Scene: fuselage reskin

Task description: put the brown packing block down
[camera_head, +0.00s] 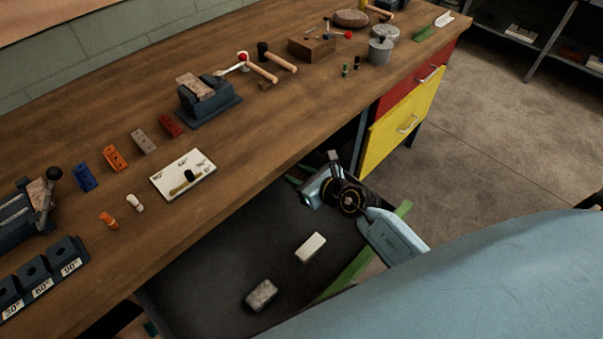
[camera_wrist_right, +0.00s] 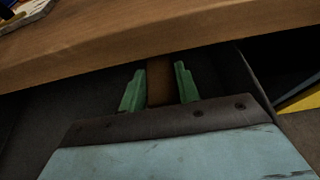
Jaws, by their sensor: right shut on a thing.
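My right gripper (camera_head: 298,182) reaches in over the open drawer (camera_head: 210,265), close to the bench's front edge. In the right wrist view its two green fingers (camera_wrist_right: 158,84) are shut on the brown packing block (camera_wrist_right: 160,82), which shows as a narrow brown strip between them. The block cannot be made out clearly in the head view. Whether its underside touches the drawer floor cannot be told. My left gripper is not in view.
In the drawer lie a white block (camera_head: 311,247) and a grey speckled block (camera_head: 262,295), with bare floor around them. The wooden bench top (camera_head: 255,150) overhangs the drawer's back. A yellow drawer front (camera_head: 403,122) stands to the right.

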